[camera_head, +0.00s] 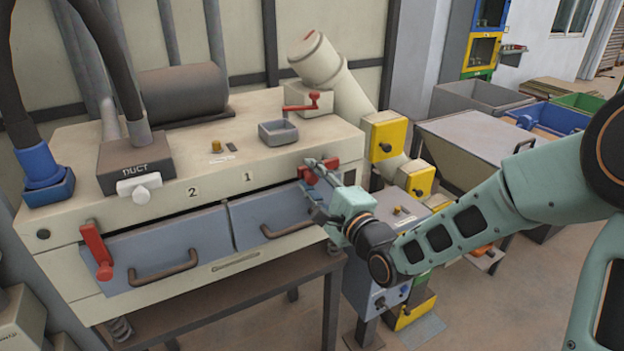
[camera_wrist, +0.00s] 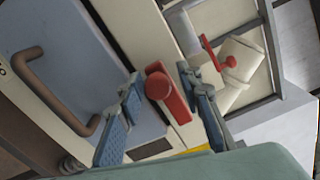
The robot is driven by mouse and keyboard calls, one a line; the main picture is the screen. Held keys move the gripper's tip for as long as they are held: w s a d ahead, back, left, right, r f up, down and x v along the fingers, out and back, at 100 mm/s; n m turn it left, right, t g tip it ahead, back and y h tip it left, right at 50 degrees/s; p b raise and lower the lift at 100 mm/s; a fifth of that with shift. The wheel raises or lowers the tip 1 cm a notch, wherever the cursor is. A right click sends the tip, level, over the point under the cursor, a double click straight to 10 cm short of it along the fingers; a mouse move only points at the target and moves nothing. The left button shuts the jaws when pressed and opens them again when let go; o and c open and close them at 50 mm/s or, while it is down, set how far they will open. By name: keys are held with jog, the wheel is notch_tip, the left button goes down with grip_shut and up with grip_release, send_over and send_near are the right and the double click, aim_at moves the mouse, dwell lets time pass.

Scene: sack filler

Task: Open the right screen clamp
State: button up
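The right screen clamp (camera_head: 332,166) is a red lever at the right end of the machine's front, partly hidden by my gripper in the head view. My gripper (camera_head: 322,168) reaches it from the front right. In the wrist view the red clamp (camera_wrist: 160,86) lies between the two blue-grey fingers of my gripper (camera_wrist: 158,74). The fingers are apart, with a visible gap on each side of the clamp. I cannot tell whether either finger touches it further down. The left screen clamp (camera_head: 96,248), also red, hangs down at the left end of the front.
Blue-grey screen panels (camera_head: 270,215) with brown handles (camera_head: 165,268) fill the front.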

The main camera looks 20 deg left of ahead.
jog(key=shift+o, duration=0.3)
jog(key=shift+s+d, duration=0.1)
jog(key=v, duration=0.7)
jog(key=shift+s, duration=0.1)
